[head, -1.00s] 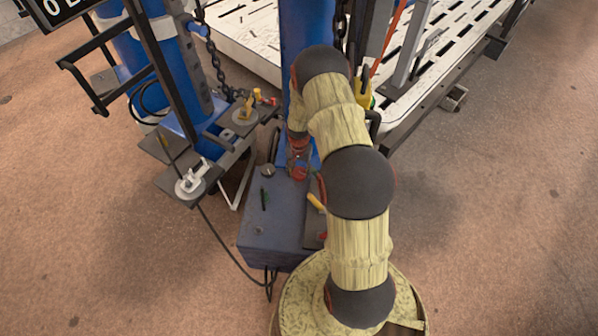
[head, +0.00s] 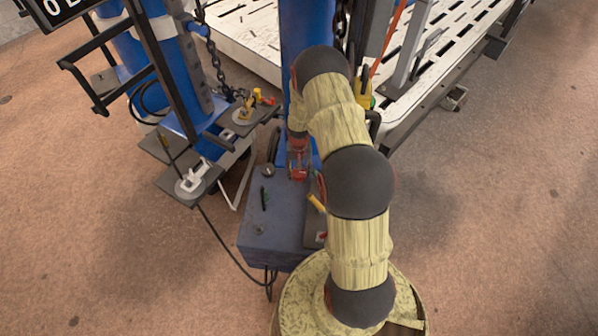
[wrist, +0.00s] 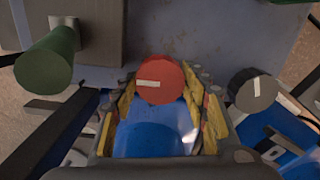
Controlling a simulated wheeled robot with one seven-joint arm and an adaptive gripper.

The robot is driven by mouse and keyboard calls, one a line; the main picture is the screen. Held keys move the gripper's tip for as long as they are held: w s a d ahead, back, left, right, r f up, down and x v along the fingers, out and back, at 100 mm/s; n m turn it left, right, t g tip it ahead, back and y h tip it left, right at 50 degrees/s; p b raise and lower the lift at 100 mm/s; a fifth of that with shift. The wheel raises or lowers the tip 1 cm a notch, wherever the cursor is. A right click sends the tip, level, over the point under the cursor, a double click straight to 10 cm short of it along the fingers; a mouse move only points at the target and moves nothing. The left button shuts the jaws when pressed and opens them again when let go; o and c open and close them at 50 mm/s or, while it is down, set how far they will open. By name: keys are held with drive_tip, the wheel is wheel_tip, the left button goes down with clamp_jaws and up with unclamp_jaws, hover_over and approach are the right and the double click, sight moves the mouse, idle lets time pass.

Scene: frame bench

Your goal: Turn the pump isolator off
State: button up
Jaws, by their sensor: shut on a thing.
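A red round knob (wrist: 161,72) with a white pointer mark stands out from a blue-grey box, in the middle of the wrist view. The mark lies close to level across the picture. I take this knob to be the pump isolator. My gripper (wrist: 161,92) has its yellow-padded fingers shut on the knob, one on each side. In the head view my gripper (head: 299,170) is at the back edge of the blue-grey box (head: 270,235). My arm and gripper hide the knob there.
A dark grey knob (wrist: 253,90) with a white mark sits just right of my gripper. A green handle (wrist: 47,62) juts out at left. A blue column (head: 305,30) rises behind the box. A bracket with a white lever (head: 191,180) stands to the left.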

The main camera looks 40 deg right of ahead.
sight(299, 172)
drive_tip(key=o, duration=1.1)
drive_tip(key=shift+o, duration=0.3)
drive_tip(key=shift+r, duration=0.1)
wheel_tip(299, 172, up, 12)
